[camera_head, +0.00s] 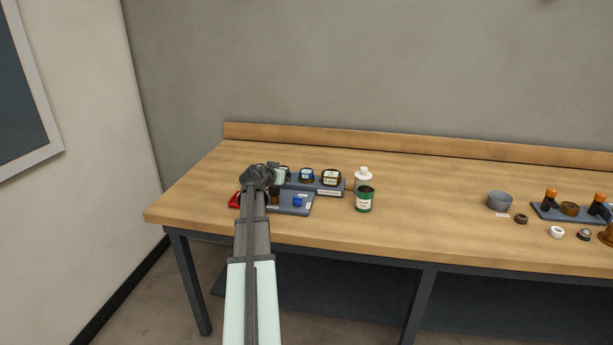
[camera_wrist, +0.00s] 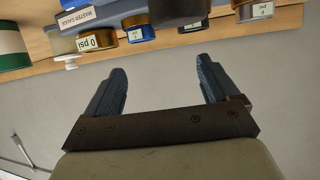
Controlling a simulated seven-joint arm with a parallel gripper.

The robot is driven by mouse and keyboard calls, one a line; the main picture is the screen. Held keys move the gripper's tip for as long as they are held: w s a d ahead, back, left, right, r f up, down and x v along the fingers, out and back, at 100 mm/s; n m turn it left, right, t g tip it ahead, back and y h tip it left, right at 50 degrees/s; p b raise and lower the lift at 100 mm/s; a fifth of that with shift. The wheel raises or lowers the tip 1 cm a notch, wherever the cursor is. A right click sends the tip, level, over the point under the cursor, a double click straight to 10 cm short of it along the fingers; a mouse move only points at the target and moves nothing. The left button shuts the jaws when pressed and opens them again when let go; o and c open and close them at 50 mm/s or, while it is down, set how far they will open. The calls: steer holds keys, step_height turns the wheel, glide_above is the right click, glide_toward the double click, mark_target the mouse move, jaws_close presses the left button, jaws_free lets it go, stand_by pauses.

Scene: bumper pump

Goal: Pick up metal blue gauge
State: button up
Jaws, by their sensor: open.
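The blue gauge (camera_head: 306,175) stands on a grey-blue tray at the back left of the table. In the wrist view, which looks turned over, a blue-bodied gauge (camera_wrist: 139,31) shows near the top, beyond my fingertips. My gripper (camera_wrist: 162,72) is open, with nothing between its two fingers. In the head view my arm reaches over the table's left part, and the gripper end is left of the blue gauge and apart from it. The fingers are hard to make out there.
A dark gauge with gold trim (camera_head: 331,178) stands just right of the blue one. A green can (camera_head: 365,200) and a white-capped bottle (camera_head: 363,176) stand further right. A lower tray (camera_head: 291,210) holds a small blue part (camera_head: 297,201). The table's middle is clear.

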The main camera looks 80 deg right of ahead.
steer(key=s, duration=0.3)
glide_toward(305, 172)
steer(key=shift+m+g, duration=0.3)
steer(key=d, duration=0.2)
steer(key=d+f, duration=0.1)
steer(key=d, duration=0.1)
steer(key=shift+w, duration=0.15)
steer(key=shift+s+f+x, duration=0.15)
steer(key=shift+s+x, duration=0.05)
steer(key=shift+x, duration=1.3)
steer(key=shift+s+f+x, duration=0.1)
steer(key=shift+s+x, duration=0.05)
steer(key=shift+x, duration=1.4)
steer(key=shift+a, duration=0.25)
